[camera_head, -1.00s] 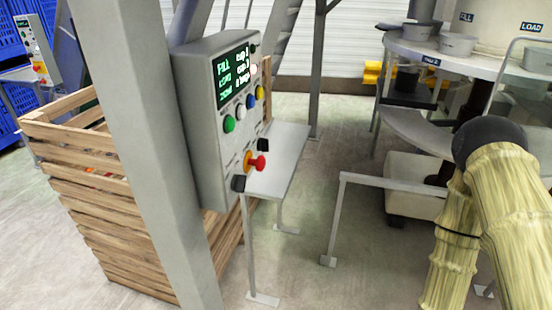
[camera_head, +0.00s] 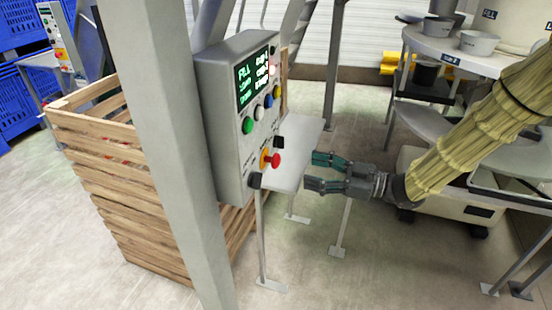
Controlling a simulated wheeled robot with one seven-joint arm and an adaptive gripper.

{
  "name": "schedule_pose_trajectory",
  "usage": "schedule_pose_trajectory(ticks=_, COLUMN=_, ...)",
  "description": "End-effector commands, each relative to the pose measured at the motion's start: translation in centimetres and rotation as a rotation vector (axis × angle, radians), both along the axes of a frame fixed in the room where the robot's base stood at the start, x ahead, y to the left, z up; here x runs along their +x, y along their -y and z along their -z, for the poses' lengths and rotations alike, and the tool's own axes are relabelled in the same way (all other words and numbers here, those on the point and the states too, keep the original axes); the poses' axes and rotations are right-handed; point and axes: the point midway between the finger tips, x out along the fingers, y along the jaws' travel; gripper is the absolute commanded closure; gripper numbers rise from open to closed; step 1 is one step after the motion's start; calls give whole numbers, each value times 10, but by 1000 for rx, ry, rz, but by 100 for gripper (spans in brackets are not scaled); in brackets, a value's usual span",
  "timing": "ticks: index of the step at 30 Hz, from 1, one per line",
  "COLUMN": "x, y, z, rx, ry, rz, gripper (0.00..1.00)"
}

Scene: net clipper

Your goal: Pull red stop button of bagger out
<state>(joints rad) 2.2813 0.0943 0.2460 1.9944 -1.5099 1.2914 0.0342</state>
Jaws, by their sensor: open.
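The red stop button (camera_head: 274,160) sticks out from a yellow base on the lower front of the grey control box (camera_head: 219,130). The box has a lit screen (camera_head: 257,76) marked FILL and a row of green, white, blue and yellow buttons above the red one. My gripper (camera_head: 313,171) is to the right of the red button, apart from it, with its fingers pointing left toward the box. Its two fingers are spread and nothing is between them.
A grey post (camera_head: 160,140) stands left of the box, in front of a slatted wooden crate (camera_head: 130,200). A metal shelf (camera_head: 300,150) lies behind the box and gripper. A round table with bowls (camera_head: 455,58) is at the right. Open floor lies below the gripper.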

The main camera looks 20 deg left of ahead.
Motion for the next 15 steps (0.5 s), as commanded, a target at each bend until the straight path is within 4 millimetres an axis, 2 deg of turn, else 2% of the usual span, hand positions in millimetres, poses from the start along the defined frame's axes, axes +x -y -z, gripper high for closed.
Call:
schedule_pose_trajectory(ticks=5, x=-1, y=-11, z=-6, rx=3, ry=14, rz=-18, gripper=41)
schedule_pose_trajectory(ticks=15, x=1, y=-62, z=-7, rx=2, ry=12, rz=-16, gripper=41)
